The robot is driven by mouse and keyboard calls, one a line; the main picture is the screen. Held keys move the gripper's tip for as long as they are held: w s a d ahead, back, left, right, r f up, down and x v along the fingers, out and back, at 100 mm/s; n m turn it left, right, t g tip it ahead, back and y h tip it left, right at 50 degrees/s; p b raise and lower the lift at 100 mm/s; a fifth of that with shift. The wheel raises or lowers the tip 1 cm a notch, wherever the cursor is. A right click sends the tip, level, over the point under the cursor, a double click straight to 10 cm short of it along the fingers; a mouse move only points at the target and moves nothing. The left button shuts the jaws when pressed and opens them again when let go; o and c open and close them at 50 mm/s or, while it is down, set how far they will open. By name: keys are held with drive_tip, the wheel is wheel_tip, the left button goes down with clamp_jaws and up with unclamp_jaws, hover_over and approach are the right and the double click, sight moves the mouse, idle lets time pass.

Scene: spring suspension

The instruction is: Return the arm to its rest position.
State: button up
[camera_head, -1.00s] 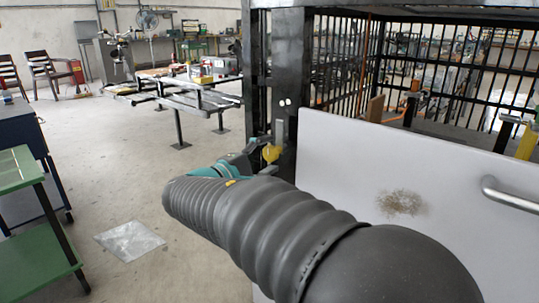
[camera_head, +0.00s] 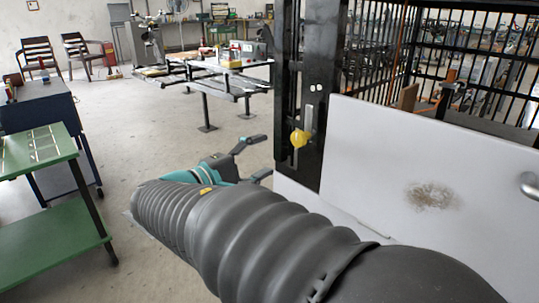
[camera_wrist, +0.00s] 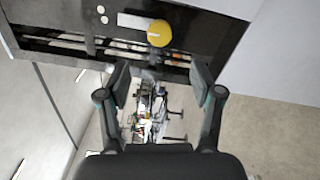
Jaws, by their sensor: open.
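My gripper (camera_head: 257,160) is in the middle of the head view, at the end of my dark ribbed arm. Its two fingers are spread apart with nothing between them. In the wrist view my gripper (camera_wrist: 160,85) also shows open, with the distant workshop visible between its fingers. A yellow knob (camera_head: 299,138) on the black upright post stands to the right of the gripper, apart from it. The knob also shows in the wrist view (camera_wrist: 159,33), beyond the fingertips.
A white panel (camera_head: 380,150) with a brown smudge and a metal handle (camera_head: 530,186) stands right of the black post (camera_head: 311,60). A green cart (camera_head: 40,150) stands at left. A metal workbench (camera_head: 215,75) is farther back. The floor between is mostly clear.

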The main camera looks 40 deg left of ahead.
idle(0.3)
wheel_tip(320, 180, down, 11)
drive_tip(key=s+d+n+g, duration=0.2)
drive_tip(key=g, duration=0.2)
drive_tip(key=d+f+m+g, duration=0.2)
drive_tip(key=d+f+g, duration=0.1)
drive_tip(key=d, duration=0.4)
drive_tip(key=d+f+m+g, duration=0.2)
drive_tip(key=d+f+g, duration=0.15)
drive_tip(key=d, duration=0.45)
drive_tip(key=s+d+r+m+y, duration=0.1)
drive_tip(key=d+m, duration=0.4)
drive_tip(key=d, duration=0.6)
drive_tip(key=s+d+r+m+g+y+p, duration=0.1)
drive_tip(key=s+d+m, duration=0.3)
drive_tip(key=d, duration=0.7)
drive_tip(key=s+d+r+m+y, duration=0.1)
drive_tip(key=s+d+r+m, duration=0.1)
drive_tip(key=d+m, duration=0.5)
drive_tip(key=d+r, duration=0.1)
drive_tip(key=d, duration=0.3)
drive_tip(key=shift+s+d+r+m+g+p, duration=0.2)
drive_tip(key=shift+d+r+m+g+p, duration=0.05)
drive_tip(key=shift+d+m+g+p, duration=0.1)
